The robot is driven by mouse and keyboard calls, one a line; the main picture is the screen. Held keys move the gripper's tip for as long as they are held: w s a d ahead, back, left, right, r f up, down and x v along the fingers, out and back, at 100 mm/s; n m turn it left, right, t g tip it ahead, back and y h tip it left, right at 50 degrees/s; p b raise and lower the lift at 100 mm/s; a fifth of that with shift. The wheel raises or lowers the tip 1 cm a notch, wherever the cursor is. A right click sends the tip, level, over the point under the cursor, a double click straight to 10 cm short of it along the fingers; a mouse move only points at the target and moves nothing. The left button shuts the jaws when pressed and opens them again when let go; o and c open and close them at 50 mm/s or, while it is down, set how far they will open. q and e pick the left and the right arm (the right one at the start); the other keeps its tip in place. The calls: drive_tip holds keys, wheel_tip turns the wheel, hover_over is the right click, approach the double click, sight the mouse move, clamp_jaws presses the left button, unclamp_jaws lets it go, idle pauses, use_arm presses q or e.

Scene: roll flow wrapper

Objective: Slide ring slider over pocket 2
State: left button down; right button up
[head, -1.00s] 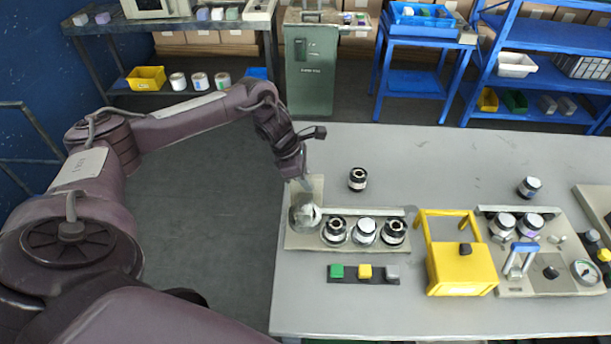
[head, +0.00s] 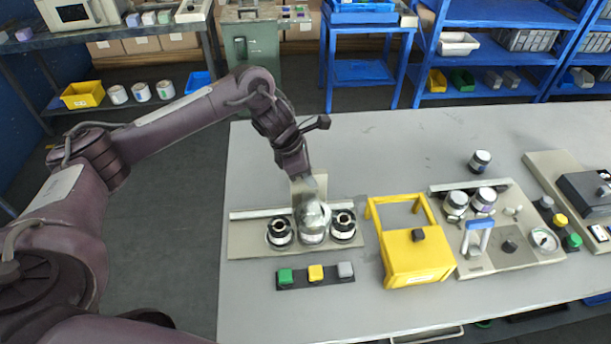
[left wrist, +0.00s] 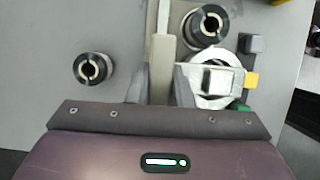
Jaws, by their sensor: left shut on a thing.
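The ring slider (head: 312,223), a silvery cylinder-shaped piece, stands over the middle of three pockets on the beige base plate (head: 243,247). In the left wrist view the slider (left wrist: 222,62) shows as a pale ring with a grey block. Black-and-white rolls sit in the left pocket (head: 279,234) and right pocket (head: 343,226). The middle roll is hidden under the slider. My left gripper (head: 306,181) points down at the slider's rear and is shut on its upright tab; the exact contact is hard to see. My right gripper is not in view.
A loose roll (left wrist: 93,68) lies beside the gripper in the left wrist view. In front of the plate are green (head: 286,276), yellow and grey buttons. A yellow framed box (head: 411,258) stands close to the right. The table behind is largely clear.

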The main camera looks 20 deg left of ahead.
use_arm(q)
drive_tip(key=shift+a, duration=0.1)
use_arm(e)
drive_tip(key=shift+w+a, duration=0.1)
use_arm(q)
drive_tip(key=c, duration=1.4)
unclamp_jaws()
drive_tip(key=shift+o, duration=0.6)
drive_tip(key=shift+a+r, duration=0.1)
drive_tip(key=shift+r, duration=0.2)
drive_tip(key=b+v, duration=0.1)
drive_tip(key=v, duration=0.6)
drive_tip(key=shift+s+r, duration=0.1)
drive_tip(key=shift+s, duration=0.05)
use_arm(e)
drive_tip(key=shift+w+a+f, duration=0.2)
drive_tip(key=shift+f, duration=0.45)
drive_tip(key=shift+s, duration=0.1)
